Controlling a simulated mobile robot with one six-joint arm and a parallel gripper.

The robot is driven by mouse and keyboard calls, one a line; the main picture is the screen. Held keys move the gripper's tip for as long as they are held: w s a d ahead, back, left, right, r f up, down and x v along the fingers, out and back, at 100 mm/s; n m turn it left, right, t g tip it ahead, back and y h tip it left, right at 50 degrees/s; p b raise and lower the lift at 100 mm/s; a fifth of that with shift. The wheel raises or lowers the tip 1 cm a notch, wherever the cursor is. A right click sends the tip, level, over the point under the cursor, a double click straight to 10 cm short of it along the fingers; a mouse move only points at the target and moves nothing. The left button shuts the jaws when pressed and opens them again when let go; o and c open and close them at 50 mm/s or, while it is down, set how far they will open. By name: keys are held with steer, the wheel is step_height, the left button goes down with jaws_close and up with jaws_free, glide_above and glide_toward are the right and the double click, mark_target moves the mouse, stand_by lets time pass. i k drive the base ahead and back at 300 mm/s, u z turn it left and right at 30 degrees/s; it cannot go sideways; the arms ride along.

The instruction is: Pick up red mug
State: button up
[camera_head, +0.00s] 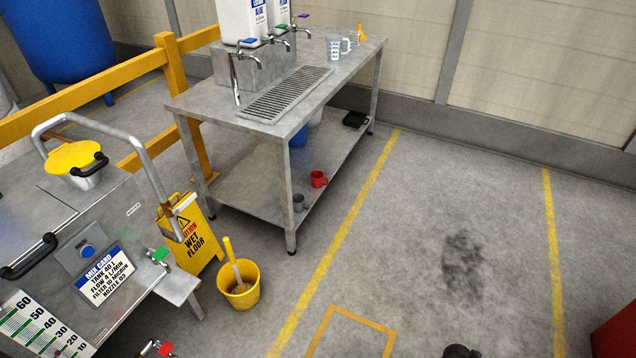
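The red mug (317,179) stands on the lower shelf (252,188) of the steel table, near its front edge, with its handle to the right. A grey mug (298,202) stands on the same shelf, nearer and to the left. My gripper is not clearly seen; only a small dark part shows at the bottom edge, and I cannot tell what it is.
The steel table top (355,62) with taps and a drain grate overhangs the shelf. A yellow bucket (239,287), a wet floor sign (186,232) and a mixing cart (95,215) stand left.

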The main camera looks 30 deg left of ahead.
mark_target(317, 176)
steer(key=z, duration=0.3)
steer(key=i, duration=2.5)
steer(key=u, duration=0.65)
